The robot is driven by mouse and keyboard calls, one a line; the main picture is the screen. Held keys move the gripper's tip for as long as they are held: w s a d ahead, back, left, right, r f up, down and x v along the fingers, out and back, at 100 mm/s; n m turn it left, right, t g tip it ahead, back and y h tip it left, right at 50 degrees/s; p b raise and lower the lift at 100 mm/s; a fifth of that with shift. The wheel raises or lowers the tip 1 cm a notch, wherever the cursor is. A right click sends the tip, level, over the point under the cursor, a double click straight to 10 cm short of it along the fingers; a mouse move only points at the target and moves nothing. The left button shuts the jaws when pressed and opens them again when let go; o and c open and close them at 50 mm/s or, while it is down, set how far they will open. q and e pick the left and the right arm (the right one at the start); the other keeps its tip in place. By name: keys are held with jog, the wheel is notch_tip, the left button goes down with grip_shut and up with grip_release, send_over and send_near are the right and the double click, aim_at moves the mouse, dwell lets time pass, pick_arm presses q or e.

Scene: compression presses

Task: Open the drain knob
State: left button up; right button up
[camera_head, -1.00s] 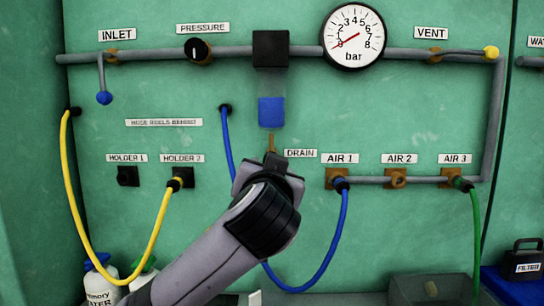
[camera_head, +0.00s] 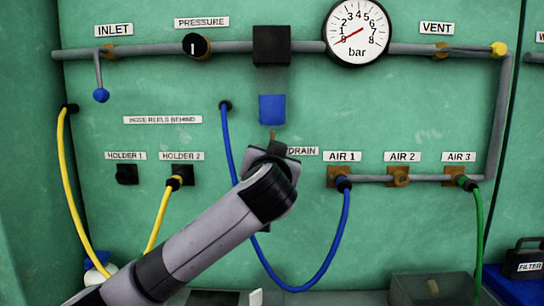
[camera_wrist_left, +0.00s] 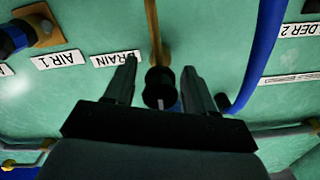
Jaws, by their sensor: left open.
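The drain knob is a small black round knob (camera_wrist_left: 159,84) on the end of a brass stem (camera_wrist_left: 153,30), seen in the left wrist view. In the head view the stem (camera_head: 272,134) hangs below a blue filter bowl (camera_head: 272,110), and my gripper hides the knob. My left gripper (camera_wrist_left: 157,70) is open, with one finger on each side of the knob and a gap showing on both sides. In the head view my left gripper (camera_head: 272,150) sits just under the bowl and partly covers the DRAIN label (camera_head: 303,151). My right gripper is in neither view.
A blue hose (camera_head: 341,235) loops from the AIR 1 port (camera_head: 338,175) behind my arm. A yellow hose (camera_head: 66,170) hangs at the left. A gauge (camera_head: 356,34) and horizontal pipe (camera_head: 140,52) lie above. A grey bin (camera_head: 432,287) stands low at right.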

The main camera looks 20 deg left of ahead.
pick_arm(q)
grip_shut()
jog(key=m+p, duration=0.4)
jog(key=m, duration=0.1)
jog(key=shift+r, duration=0.15)
jog(key=m+p, duration=0.3)
jog(key=m, duration=0.1)
jog(key=shift+m+p, duration=0.35)
jog(key=shift+m, duration=0.05)
jog(key=m, duration=0.2)
jog(key=shift+m+p, duration=0.3)
jog(key=shift+p, duration=0.05)
jog(key=m, duration=0.5)
jog(key=shift+d+f, duration=0.1)
jog(key=shift+f, duration=0.15)
jog(key=shift+m, duration=0.4)
